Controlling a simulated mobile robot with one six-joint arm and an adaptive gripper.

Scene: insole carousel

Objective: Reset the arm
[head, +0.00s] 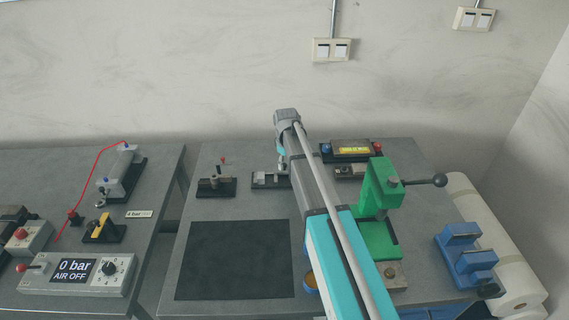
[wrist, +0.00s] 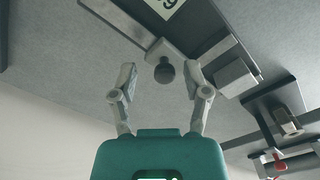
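My arm (head: 335,245) reaches from the front edge to the back of the right table in the head view. My gripper (wrist: 160,80) shows in the wrist view with its two grey fingers spread apart. A dark round knob (wrist: 164,72) on a pale block appears between the fingertips, with a visible gap on both sides. I cannot tell how far it is from them in depth. In the head view the gripper is mostly hidden by the arm, close to a small dark-based fixture (head: 270,181) at the back.
A green press (head: 380,190) with a black-knobbed lever stands close to the arm's right. A blue fixture (head: 465,255) and white rolls (head: 500,240) are farther right. A black mat (head: 235,260) lies bare on the left. A control box (head: 75,272) reads 0 bar, AIR OFF.

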